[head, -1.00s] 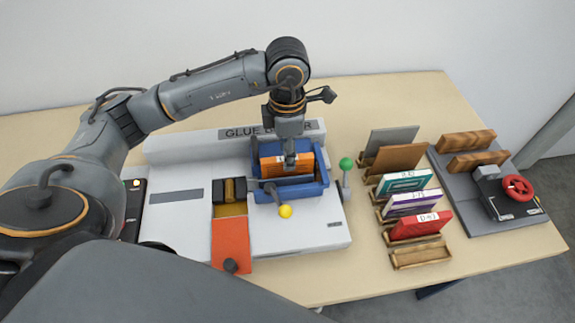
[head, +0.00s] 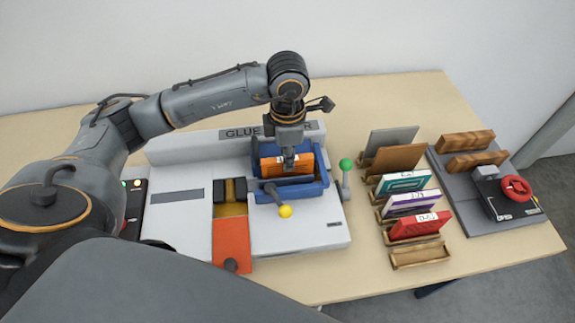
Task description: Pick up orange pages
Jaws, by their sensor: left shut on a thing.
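The orange pages (head: 271,168) stand in the blue clamp carriage (head: 318,187) of the glue binder (head: 295,237). My left gripper (head: 289,163) comes down from above and is shut on the orange pages near the middle of the block. Its fingertips are small in the head view and partly hidden against the pages. The pages are still between the carriage walls, and their lower part is hidden. My right gripper is not in view.
A lever with a yellow knob (head: 285,211) is at the carriage front, and a green-knobbed lever (head: 346,164) stands at its right. Wooden stands hold several books, including a red one (head: 420,226). A press with a red wheel (head: 516,188) is far right.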

